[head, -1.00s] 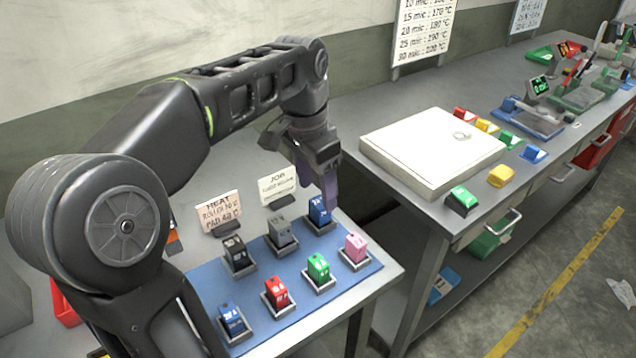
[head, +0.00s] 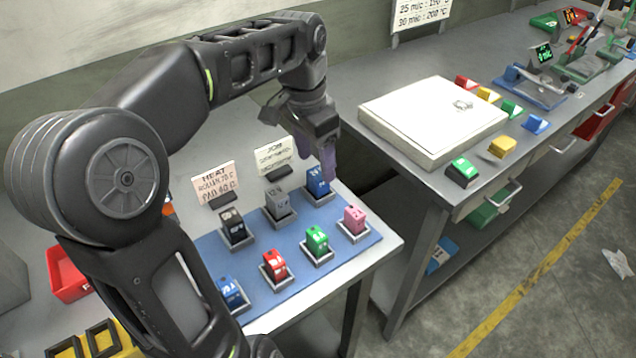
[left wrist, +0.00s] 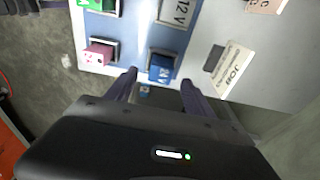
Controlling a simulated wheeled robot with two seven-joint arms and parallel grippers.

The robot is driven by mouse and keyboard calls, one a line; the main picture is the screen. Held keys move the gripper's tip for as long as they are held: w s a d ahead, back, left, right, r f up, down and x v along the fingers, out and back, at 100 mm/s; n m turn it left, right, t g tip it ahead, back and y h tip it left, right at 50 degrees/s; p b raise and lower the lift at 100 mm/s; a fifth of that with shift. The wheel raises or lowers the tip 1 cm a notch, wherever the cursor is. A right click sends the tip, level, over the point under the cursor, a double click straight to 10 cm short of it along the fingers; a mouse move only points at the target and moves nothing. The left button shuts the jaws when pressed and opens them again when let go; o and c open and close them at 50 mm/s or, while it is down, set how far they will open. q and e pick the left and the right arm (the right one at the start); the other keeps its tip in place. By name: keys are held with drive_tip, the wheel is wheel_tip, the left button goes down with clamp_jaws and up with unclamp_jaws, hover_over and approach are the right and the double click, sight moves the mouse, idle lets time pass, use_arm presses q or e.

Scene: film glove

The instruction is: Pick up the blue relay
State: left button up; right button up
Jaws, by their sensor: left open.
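A blue relay (head: 318,182) stands in a socket at the back right corner of the blue mat (head: 345,263). Another blue relay (head: 230,292) sits at the mat's front left, partly behind my arm. My left gripper (head: 327,168) is open and points down close to the back right relay, partly overlapping it in the head view. In the left wrist view, that blue relay (left wrist: 161,68) shows just beyond and between the open fingertips (left wrist: 158,79). Nothing is between the fingers that I can see as held. My right gripper is not in view.
On the mat stand black (head: 233,225), grey (head: 277,202), pink (head: 354,219), green (head: 317,239) and red (head: 274,266) relays. The HEAT (head: 214,184) and JOB (head: 273,157) cards stand behind them. A bench with a white plate (head: 432,120) is to the right.

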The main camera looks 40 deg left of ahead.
sight(317, 173)
use_arm(q)
drive_tip(key=f, duration=0.5)
drive_tip(key=shift+w+f, duration=0.1)
drive_tip(key=shift+w, duration=0.25)
drive_tip(key=shift+c, duration=0.3)
clamp_jaws()
idle(0.5)
